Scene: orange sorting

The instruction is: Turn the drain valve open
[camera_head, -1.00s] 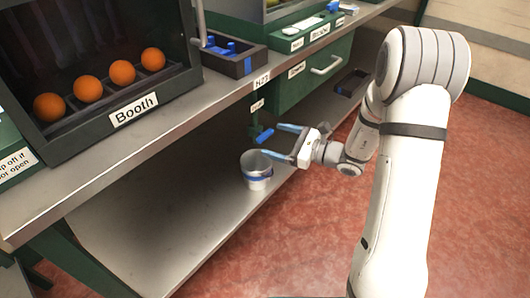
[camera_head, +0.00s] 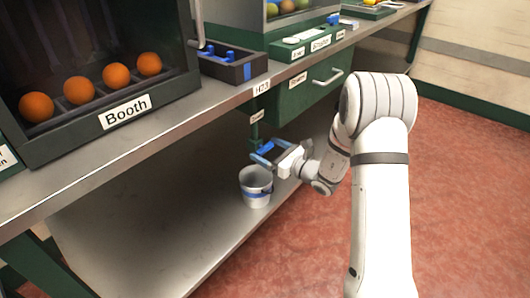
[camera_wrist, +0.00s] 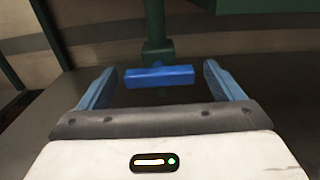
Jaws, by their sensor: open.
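The drain valve has a blue bar handle (camera_wrist: 160,76) on a green vertical pipe (camera_wrist: 156,25). In the wrist view the handle lies crosswise between my two blue fingers, with a gap on both sides. My gripper (camera_wrist: 162,82) is open and empty. In the head view my gripper (camera_head: 264,153) is at the valve under the bench edge, and its fingers partly overlap the blue handle (camera_head: 266,147). Whether the fingertips reach past the handle is hard to tell.
A white bucket (camera_head: 256,190) with a blue band stands on the lower shelf (camera_head: 165,235), below the valve. The bench top (camera_head: 150,137) overhangs the valve. A green drawer (camera_head: 310,93) is to its right. Oranges (camera_head: 116,76) sit in the booth (camera_head: 60,135).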

